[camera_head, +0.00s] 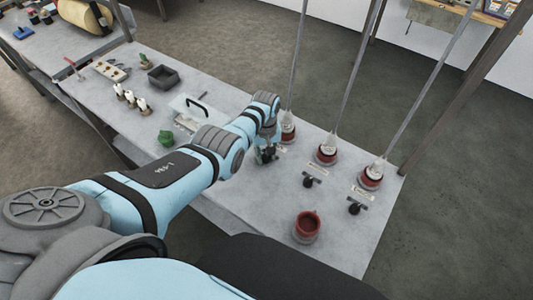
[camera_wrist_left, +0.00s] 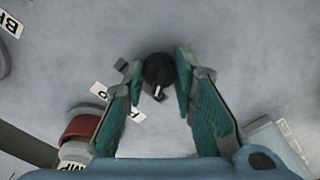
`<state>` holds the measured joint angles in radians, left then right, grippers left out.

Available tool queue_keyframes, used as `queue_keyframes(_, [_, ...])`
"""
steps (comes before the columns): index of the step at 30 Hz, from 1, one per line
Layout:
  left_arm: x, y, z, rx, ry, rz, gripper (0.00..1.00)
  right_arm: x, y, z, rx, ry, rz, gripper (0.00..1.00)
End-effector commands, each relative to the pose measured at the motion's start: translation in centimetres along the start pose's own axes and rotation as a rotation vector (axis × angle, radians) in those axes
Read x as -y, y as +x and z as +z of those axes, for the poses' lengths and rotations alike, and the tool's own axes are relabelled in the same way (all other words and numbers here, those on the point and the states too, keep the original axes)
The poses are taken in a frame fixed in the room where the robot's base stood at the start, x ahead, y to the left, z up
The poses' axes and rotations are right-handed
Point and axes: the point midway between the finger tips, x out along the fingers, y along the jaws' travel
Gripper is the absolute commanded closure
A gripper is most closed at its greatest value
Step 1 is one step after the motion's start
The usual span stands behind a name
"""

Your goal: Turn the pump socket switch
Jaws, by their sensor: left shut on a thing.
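Three black rotary switches stand in a row on the grey table. One is at my left gripper (camera_head: 265,156); the middle switch (camera_head: 309,181) and the right switch (camera_head: 354,209) stand free. In the left wrist view, the black knob (camera_wrist_left: 158,70) with a white pointer mark sits between the two teal-padded fingers of my left gripper (camera_wrist_left: 156,78), which is shut on it. A white label (camera_wrist_left: 135,114) beside it is partly hidden by a finger, so its word is not readable. My right gripper is not in view.
Three red-based sockets (camera_head: 288,134), (camera_head: 326,154), (camera_head: 370,179) with tall poles or cords stand behind the switches. A red cup (camera_head: 306,227) stands near the front. A green object (camera_head: 166,138), white bottles (camera_head: 130,97) and a dark tray (camera_head: 163,77) lie left of my arm.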

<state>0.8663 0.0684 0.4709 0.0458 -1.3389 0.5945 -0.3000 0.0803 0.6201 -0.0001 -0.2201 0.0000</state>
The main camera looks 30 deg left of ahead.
Motion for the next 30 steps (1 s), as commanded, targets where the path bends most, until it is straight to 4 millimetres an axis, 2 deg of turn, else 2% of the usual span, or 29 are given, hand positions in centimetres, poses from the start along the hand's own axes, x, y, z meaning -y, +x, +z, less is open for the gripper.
queue_keyframes(11, [0.0, -0.1, -0.1, -0.002, -0.006, 0.0, 1.0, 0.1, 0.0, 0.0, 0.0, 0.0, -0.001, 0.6])
queue_keyframes(12, [0.0, -0.1, -0.1, -0.002, -0.006, 0.0, 0.7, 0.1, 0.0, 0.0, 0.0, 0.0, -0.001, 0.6])
queue_keyframes(15, [0.0, 0.0, -0.1, -0.002, -0.005, 0.0, 0.54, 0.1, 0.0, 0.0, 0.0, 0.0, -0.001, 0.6])
queue_keyframes(25, [0.0, -0.2, -0.1, -0.001, -0.004, 0.0, 0.54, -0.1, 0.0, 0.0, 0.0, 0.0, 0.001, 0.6])
queue_keyframes(30, [-0.1, -2.0, -0.2, -0.004, -0.005, 0.003, 0.54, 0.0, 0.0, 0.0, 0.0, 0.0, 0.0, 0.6])
